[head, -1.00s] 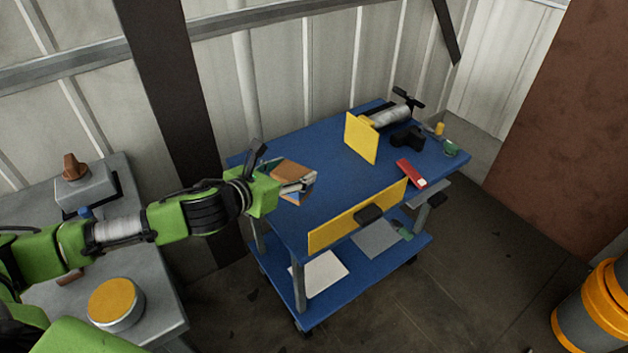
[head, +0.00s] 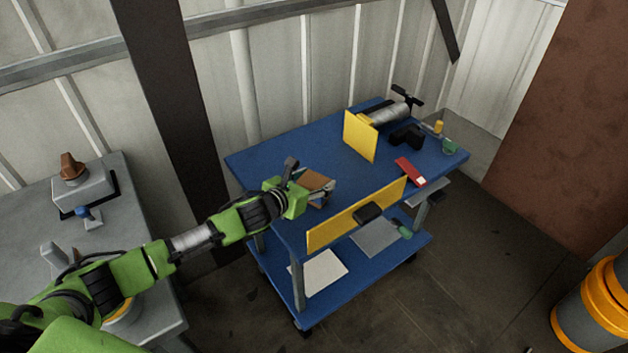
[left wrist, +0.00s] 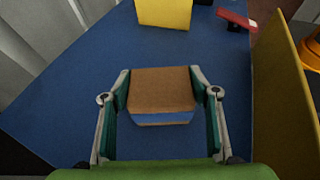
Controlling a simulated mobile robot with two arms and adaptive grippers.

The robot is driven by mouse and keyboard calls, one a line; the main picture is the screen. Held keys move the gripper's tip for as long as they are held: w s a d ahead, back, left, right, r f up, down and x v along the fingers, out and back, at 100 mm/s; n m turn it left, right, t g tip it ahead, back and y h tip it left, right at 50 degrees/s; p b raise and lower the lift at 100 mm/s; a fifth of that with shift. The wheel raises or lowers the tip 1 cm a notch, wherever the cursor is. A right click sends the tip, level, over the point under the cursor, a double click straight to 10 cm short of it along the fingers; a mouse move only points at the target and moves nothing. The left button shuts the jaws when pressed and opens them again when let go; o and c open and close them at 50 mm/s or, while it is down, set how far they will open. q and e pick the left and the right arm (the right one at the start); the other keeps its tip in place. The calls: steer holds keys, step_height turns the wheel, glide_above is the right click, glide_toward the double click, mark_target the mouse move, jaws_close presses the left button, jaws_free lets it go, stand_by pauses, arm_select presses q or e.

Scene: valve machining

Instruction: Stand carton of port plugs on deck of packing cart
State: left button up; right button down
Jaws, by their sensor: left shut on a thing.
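The carton of port plugs, a brown box with a blue band (left wrist: 162,92), is between the two fingers of my left gripper (left wrist: 162,100) in the left wrist view. In the head view the carton (head: 315,182) shows at the end of my left arm, over the left half of the packing cart's blue deck (head: 262,160). My left gripper (head: 318,196) is shut on the carton. I cannot tell whether the carton's underside touches the deck. My right gripper is not in view.
A yellow upright panel (head: 340,222) runs along the deck's front edge, and another yellow plate (head: 360,136) stands farther back. A red item (head: 410,170) and black parts (head: 406,136) lie on the right. Bare deck lies between. A grey bench (head: 150,215) stands at left.

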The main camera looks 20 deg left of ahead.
arm_select(q)
steer(key=shift+r, duration=0.15)
steer(key=o, duration=1.4)
steer(key=shift+s, duration=0.1)
steer(key=v, duration=1.1)
steer(key=shift+s+r, duration=0.15)
steer(key=shift+s, duration=0.2)
